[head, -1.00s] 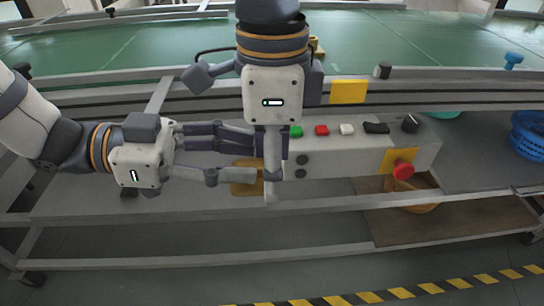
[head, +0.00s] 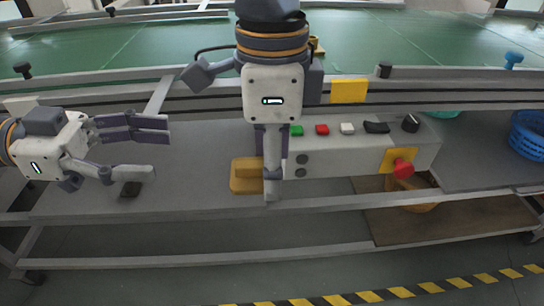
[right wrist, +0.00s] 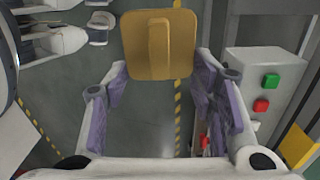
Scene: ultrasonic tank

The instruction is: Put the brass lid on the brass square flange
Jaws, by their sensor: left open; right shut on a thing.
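The brass lid (head: 243,178) is a square plate with a raised bar handle. My right gripper (head: 269,182) is shut on it and holds it out over the grey lower shelf, partly hiding it. In the right wrist view the lid (right wrist: 180,50) shows face-on at the fingertips. My left gripper (head: 160,148) is open and empty, well to the left of the lid. A small brass-coloured piece (head: 318,47) shows on the green surface behind my right arm. It is mostly hidden, so I cannot tell whether it is the square flange.
A control box (head: 350,155) with coloured buttons and a red stop knob (head: 403,169) stands just right of my right gripper. Metal rails (head: 440,82) edge the green surface (head: 120,45). A blue basket (head: 528,135) is at the far right. A small dark object (head: 130,189) lies on the shelf.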

